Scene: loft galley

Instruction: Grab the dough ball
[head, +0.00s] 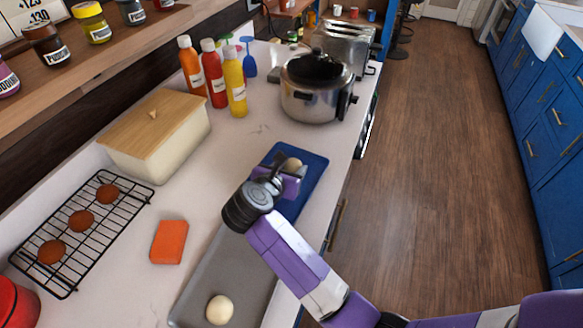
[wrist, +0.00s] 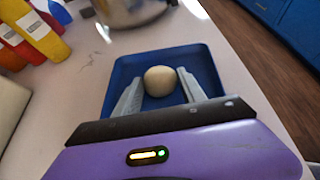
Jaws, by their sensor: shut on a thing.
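A pale dough ball (head: 292,164) is at the blue tray (head: 316,162), partly hidden in the head view by my gripper (head: 289,172). In the wrist view the dough ball (wrist: 160,81) sits between the two grey fingers of my gripper (wrist: 160,76), which is shut on it. The blue tray (wrist: 207,65) lies behind and below it. I cannot tell whether the ball touches the tray. A second pale dough ball (head: 219,310) lies on the grey baking tray (head: 236,262) at the near end of the counter.
A steel pot (head: 316,100) stands beyond the blue tray, with sauce bottles (head: 235,88) to its left. An orange block (head: 168,242), a wooden-lidded box (head: 155,135) and a black rack (head: 100,235) with brown balls are on the left. The counter's right edge runs close to the trays.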

